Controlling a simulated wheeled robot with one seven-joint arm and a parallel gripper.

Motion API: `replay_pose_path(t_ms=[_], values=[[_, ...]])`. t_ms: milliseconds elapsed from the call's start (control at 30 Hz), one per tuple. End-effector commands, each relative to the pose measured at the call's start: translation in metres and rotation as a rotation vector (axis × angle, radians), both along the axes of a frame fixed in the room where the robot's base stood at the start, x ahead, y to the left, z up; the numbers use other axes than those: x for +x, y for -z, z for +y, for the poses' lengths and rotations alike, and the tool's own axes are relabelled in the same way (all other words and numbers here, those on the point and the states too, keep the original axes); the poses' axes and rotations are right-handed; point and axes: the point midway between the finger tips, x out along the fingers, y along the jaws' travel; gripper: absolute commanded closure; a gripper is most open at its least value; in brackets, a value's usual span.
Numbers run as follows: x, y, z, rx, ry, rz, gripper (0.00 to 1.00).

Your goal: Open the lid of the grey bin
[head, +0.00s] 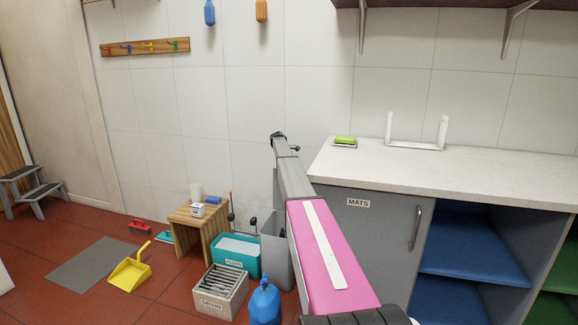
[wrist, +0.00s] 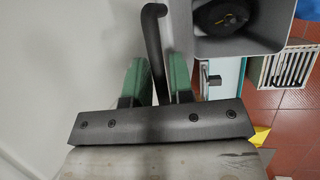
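The grey bin (head: 275,252) stands on the floor beside the wooden stool, partly behind my arm in the head view. In the wrist view its rim (wrist: 288,38) is at the upper right. I see into its dark inside, where a round black thing lies. A grey panel (head: 276,190) rises behind it, mostly covered by my arm; it looks like the raised lid. In the wrist view my gripper (wrist: 160,75) has a bent black bar (wrist: 154,45), apparently the lid's handle, between its green fingers. The fingers look closed on it. The head view hides my gripper.
A teal tub (head: 236,256), a drain crate (head: 220,290) and a blue jug (head: 264,300) stand close to the bin. The wooden stool (head: 186,218) is left of it. The counter (head: 470,165) is at the right. A yellow dustpan (head: 128,275) lies on the floor.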

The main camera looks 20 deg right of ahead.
Motion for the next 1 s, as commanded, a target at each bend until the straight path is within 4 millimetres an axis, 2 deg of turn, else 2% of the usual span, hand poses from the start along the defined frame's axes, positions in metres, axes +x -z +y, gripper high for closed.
replay_pose_path(t_ms=[367,533,667,1000], values=[[0.000,-0.001,0.001,0.001,0.000,0.001,0.63],[0.001,-0.010,0.005,0.001,0.000,0.001,0.63],[0.003,-0.026,0.011,0.000,0.000,0.000,0.63],[0.011,-0.084,0.036,0.000,0.000,0.000,0.63]])
